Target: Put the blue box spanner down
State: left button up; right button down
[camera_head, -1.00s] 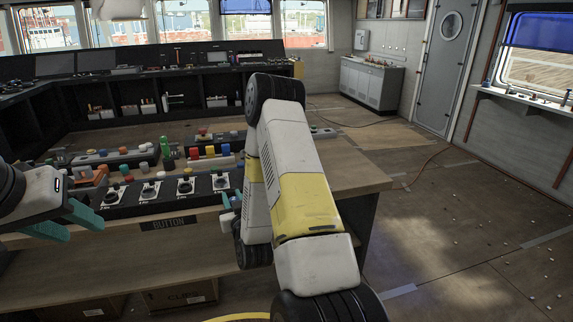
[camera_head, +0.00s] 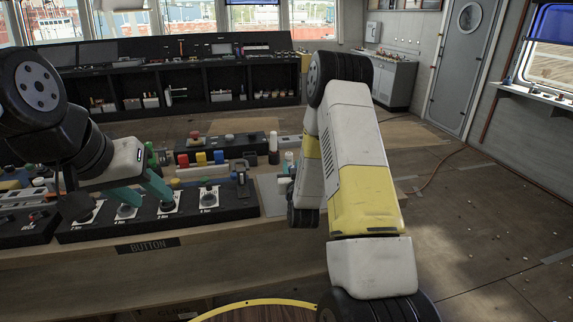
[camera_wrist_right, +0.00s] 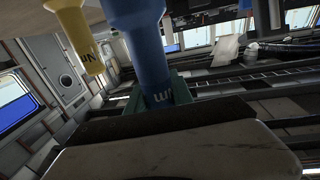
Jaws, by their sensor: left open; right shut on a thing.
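The wooden bench (camera_head: 225,238) carries the panel, several coloured buttons and a dark box with a red knob (camera_head: 228,138). A grey plate (camera_head: 270,197) lies right of the panel. Black console shelves (camera_head: 190,85) stand behind. The floor (camera_head: 470,220) at the right is mostly open.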

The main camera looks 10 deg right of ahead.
jog(key=w+d+f, duration=0.3)
jog(key=w+f, duration=0.1)
jog(key=w, duration=0.4)
jog(key=shift+w+f, duration=0.15)
jog(key=shift+w, duration=0.05)
jog(key=c, duration=1.1)
grip_release()
jog(key=shift+f, duration=0.15)
